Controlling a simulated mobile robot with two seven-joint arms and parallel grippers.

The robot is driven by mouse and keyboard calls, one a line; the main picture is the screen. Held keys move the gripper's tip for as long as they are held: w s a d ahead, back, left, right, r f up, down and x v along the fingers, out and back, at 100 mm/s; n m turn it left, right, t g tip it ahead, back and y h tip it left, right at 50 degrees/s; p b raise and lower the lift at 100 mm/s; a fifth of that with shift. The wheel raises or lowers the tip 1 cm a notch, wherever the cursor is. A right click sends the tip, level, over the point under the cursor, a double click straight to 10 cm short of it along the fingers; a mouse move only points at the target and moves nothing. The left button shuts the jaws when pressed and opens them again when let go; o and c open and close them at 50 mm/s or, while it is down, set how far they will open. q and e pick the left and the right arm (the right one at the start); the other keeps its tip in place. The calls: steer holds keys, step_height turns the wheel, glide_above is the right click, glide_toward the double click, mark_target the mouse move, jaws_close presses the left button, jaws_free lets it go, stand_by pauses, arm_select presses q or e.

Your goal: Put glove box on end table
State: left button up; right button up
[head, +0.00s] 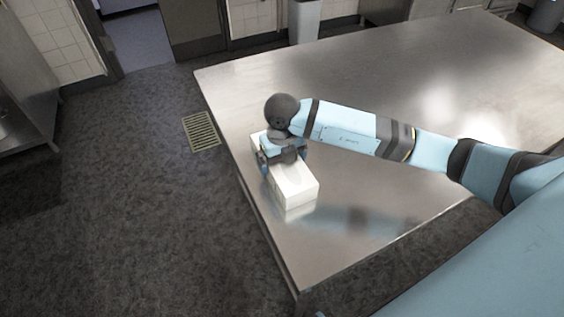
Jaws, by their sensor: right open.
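A white box (294,183), which looks like the glove box, lies on a large steel table (370,85) near its left edge. My right gripper (283,160) is over the middle of the box, pointing down, with its fingers at the box's sides. The gripper is open; whether the fingers touch the box I cannot tell. The wrist hides part of the box's far half. My left gripper is not in view. I cannot pick out an end table apart from this steel table.
The steel table is bare to the right of the box, under my right arm. Dark floor with a drain grate (201,131) lies to the left. A steel counter (22,100) stands at the far left. A doorway (138,40) and a light bin (304,20) are at the back.

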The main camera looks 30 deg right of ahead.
step_height(320, 180, up, 11)
steer(key=shift+f+b, duration=0.1)
steer(key=shift+b, duration=0.4)
